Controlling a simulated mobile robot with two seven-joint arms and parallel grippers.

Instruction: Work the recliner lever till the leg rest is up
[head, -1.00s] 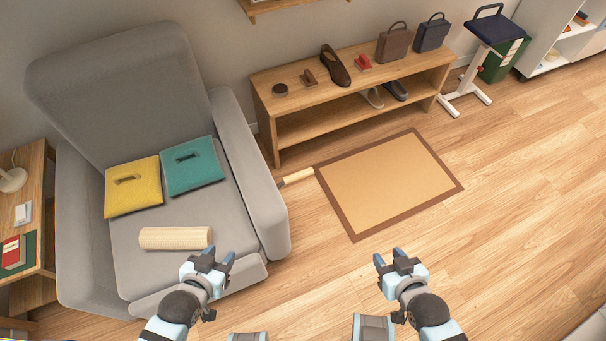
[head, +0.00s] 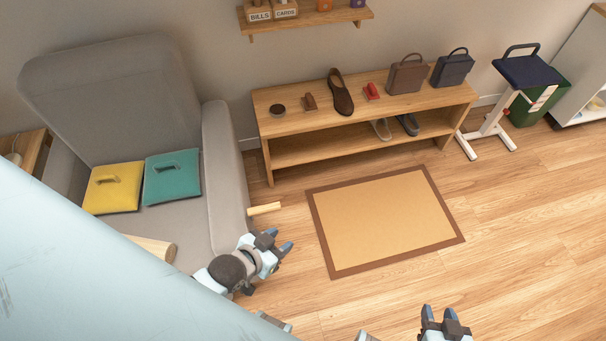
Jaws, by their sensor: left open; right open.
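The grey recliner (head: 110,95) stands at the left, its front and leg rest hidden behind my arm. Its lever (head: 265,209), with a pale wooden grip, sticks out from the outer side of the right armrest (head: 226,170). The lever lies close to level. My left gripper (head: 279,243) is open and empty, just below and in front of the lever, apart from it in the picture. My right gripper (head: 443,318) is open and empty at the bottom edge, over the floor, far from the lever.
A shoe bench (head: 268,140) stands at the back. A tan mat (head: 385,220) covers the floor right of the lever. Floor at the right is clear.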

